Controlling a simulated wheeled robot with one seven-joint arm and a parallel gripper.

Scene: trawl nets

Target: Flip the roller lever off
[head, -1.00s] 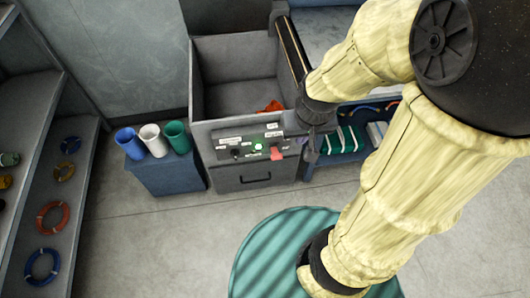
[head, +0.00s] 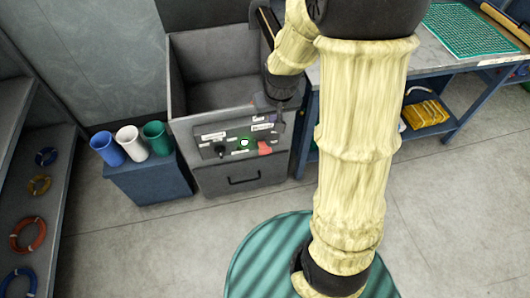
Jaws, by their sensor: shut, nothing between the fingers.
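A grey control panel (head: 240,129) slopes across the front of a grey bin unit. It carries a dark lever or knob (head: 221,151) at the left, a lit white-green button (head: 244,142) in the middle and a red lever (head: 265,147) at the right. Small white labels are too small to read, so I cannot tell which control is the roller lever. My gripper (head: 272,108) is small, dark and shut, at the panel's upper right above the red lever. I cannot tell whether it touches the panel.
The bin's open hollow (head: 222,85) lies behind the panel. Three cups, blue (head: 107,148), white (head: 131,141) and green (head: 157,138), stand on a blue cabinet (head: 150,182) to the left. A workbench with a green mat (head: 475,28) is at right. Coiled rings (head: 28,235) lie on left shelves.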

